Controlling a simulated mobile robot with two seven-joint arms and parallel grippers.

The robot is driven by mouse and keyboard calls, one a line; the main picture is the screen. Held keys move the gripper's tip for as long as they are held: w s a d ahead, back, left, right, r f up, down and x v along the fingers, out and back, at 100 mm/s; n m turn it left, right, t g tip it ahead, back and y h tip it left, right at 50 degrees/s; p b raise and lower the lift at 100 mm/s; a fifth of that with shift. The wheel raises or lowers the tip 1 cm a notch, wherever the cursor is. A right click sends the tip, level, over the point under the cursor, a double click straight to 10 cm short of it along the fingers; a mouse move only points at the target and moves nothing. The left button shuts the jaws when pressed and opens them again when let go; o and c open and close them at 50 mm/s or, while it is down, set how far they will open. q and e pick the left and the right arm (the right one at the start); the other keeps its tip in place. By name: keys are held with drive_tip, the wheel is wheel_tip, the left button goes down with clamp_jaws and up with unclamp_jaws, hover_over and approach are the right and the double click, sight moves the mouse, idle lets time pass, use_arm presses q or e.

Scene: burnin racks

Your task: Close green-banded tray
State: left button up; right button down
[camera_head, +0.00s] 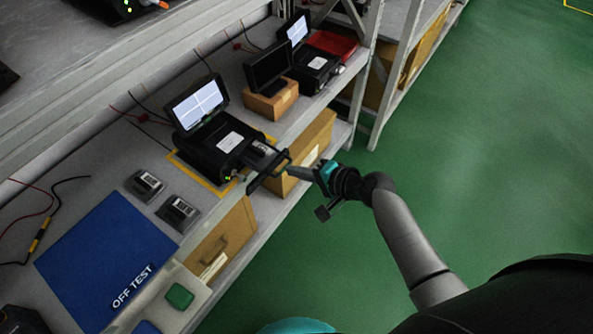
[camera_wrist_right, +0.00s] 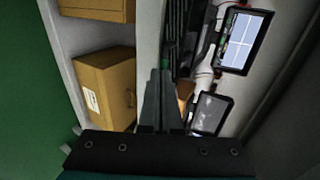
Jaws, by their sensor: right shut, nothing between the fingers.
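A black test unit (camera_head: 215,132) with a lit screen (camera_head: 200,103) stands on the bench inside a yellow outline. Its tray (camera_head: 268,172) sticks out at the front right, toward the bench edge, with a dark handle-like end. A small dark device (camera_head: 258,148) sits at the tray. A small green patch shows just beyond my fingertips in the right wrist view; I cannot tell whether it is the tray's band. My right gripper (camera_head: 290,171) is shut and empty, its fingertips at the tray's outer end. Contact is unclear. The fingers also show in the right wrist view (camera_wrist_right: 160,98). My left gripper is not in view.
A second test unit (camera_head: 310,65) and a dark monitor on a cardboard box (camera_head: 270,102) stand farther back. Two small devices (camera_head: 145,185) and a blue OFF TEST mat (camera_head: 108,258) lie nearer. Green floor is clear at right.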

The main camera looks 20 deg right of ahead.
sight(263, 153)
drive_tip(key=w+a, duration=0.1)
drive_tip(key=w, duration=0.1)
drive_tip(key=w+a, duration=0.3)
drive_tip(key=w, duration=0.1)
drive_tip(key=shift+w+a+b, duration=0.35)
drive_tip(key=shift+a+b, duration=0.05)
drive_tip(key=shift+w+a, duration=0.1)
drive_tip(key=shift+w, duration=0.05)
drive_tip(key=shift+r, duration=0.1)
